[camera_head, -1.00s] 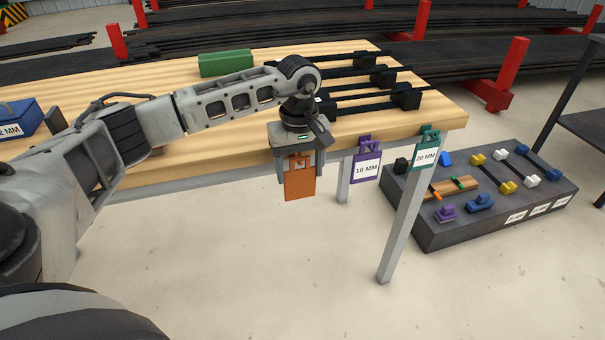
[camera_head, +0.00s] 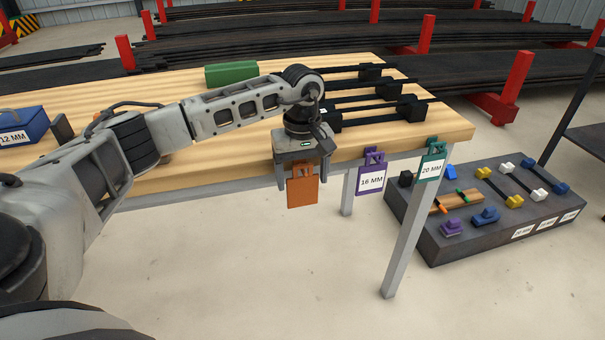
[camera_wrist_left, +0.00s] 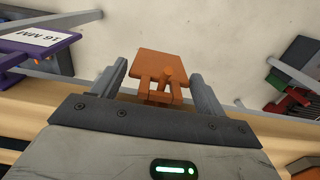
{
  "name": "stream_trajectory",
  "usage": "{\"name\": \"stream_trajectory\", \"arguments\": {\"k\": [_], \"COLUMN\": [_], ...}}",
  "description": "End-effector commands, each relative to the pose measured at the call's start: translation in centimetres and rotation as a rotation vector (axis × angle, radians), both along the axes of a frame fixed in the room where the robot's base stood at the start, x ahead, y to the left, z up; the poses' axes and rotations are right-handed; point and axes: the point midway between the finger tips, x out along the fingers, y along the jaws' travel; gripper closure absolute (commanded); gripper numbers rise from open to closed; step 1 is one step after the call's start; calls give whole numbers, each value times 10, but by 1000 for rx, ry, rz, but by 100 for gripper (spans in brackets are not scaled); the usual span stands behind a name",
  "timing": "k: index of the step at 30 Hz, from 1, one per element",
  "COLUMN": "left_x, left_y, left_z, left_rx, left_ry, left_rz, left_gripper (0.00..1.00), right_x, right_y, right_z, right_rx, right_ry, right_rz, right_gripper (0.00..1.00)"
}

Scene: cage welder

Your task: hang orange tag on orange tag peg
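The orange tag (camera_head: 302,193) hangs upright at the table's front edge, below my left gripper (camera_head: 304,181). In the left wrist view the orange tag (camera_wrist_left: 160,64) lies between the two fingers of my left gripper (camera_wrist_left: 161,84), with a gap on each side, so the gripper is open. A short orange peg (camera_wrist_left: 167,76) shows at the tag's slotted top, between its two prongs. The tag appears to be on this peg, though the exact contact is partly hidden. My right gripper is not in view.
A purple 16 MM tag (camera_head: 371,180) and a teal 20 MM tag (camera_head: 432,168) hang to the right along the wooden table's (camera_head: 220,158) edge. A dark block (camera_head: 435,247) with coloured parts stands beyond the table leg (camera_head: 405,240). The floor in front is clear.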

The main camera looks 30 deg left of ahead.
Motion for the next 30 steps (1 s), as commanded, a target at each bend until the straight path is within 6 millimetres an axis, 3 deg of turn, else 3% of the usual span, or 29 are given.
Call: {"name": "stream_trajectory", "arguments": {"k": [10,14,30], "left_x": [0,1,3], "left_y": [0,0,2], "left_z": [1,12,131], "left_rx": [0,0,0], "left_ry": [0,-3,-4], "left_rz": [0,0,0], "left_gripper": [12,12,12], "right_x": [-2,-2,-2], "right_y": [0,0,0], "right_z": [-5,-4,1], "right_rx": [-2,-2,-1], "right_ry": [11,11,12], "right_rz": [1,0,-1], "right_gripper": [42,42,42]}}
